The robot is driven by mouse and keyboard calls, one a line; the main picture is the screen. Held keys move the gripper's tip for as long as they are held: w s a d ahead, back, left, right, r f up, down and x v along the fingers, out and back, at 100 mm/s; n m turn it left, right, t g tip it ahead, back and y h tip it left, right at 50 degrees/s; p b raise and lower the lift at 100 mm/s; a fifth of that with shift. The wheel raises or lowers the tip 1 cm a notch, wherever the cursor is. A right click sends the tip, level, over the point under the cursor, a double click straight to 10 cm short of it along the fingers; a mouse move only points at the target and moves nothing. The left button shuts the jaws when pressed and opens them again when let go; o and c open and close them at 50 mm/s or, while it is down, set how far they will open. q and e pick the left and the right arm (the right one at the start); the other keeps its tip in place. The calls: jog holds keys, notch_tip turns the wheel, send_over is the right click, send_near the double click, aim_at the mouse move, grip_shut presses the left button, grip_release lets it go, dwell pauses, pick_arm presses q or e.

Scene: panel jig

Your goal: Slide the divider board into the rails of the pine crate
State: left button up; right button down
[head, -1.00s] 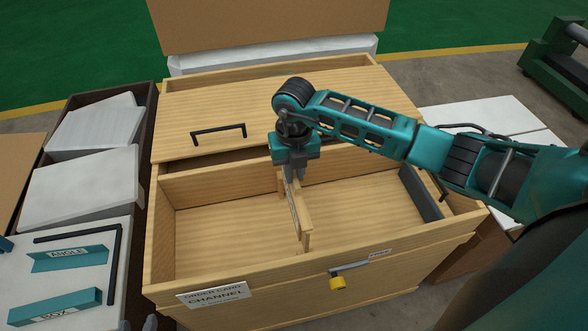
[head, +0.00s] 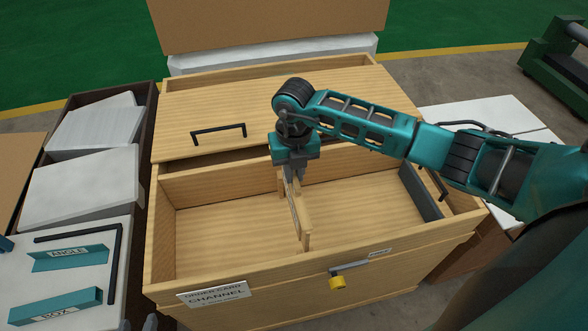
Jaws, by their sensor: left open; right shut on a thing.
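The pine crate (head: 160,235) stands open in the middle, its floor showing on both sides. The divider board (head: 303,208), a thin pale wooden piece, stands on edge across the crate's middle, running from near the back wall towards the front wall. My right gripper (head: 295,176) comes down from above and is shut on the board's far end. Small wooden rail pieces (head: 307,241) show at the board's near end; how deep the board sits in them I cannot tell. My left gripper (head: 138,324) shows only in part at the bottom edge, open and away from the board.
A dark grey panel (head: 420,190) stands inside the crate's right end. A handled wooden lid (head: 235,98) lies behind the opening. A white table (head: 80,230) with teal pieces is at left.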

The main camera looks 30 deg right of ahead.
pick_arm(q)
jog(key=shift+w+f+b, duration=0.15)
jog(key=shift+f+b, duration=0.3)
jog(key=shift+b, duration=0.05)
pick_arm(e)
jog(key=shift+f, duration=0.65)
pick_arm(q)
jog(key=shift+f+b, duration=0.85)
pick_arm(e)
jog(key=shift+f, duration=1.1)
pick_arm(q)
jog(key=shift+d+f+b, duration=0.1)
jog(key=shift+d+b, duration=0.2)
jog(key=shift+d, duration=0.05)
pick_arm(e)
jog(key=shift+f, duration=0.45)
pick_arm(q)
jog(key=shift+h, duration=0.3)
pick_arm(e)
jog(key=shift+f, duration=0.3)
pick_arm(q)
jog(key=shift+w+d+f+b, duration=0.2)
jog(key=shift+f+b, duration=0.1)
jog(key=shift+b, duration=0.5)
pick_arm(e)
jog(key=shift+f, duration=0.7)
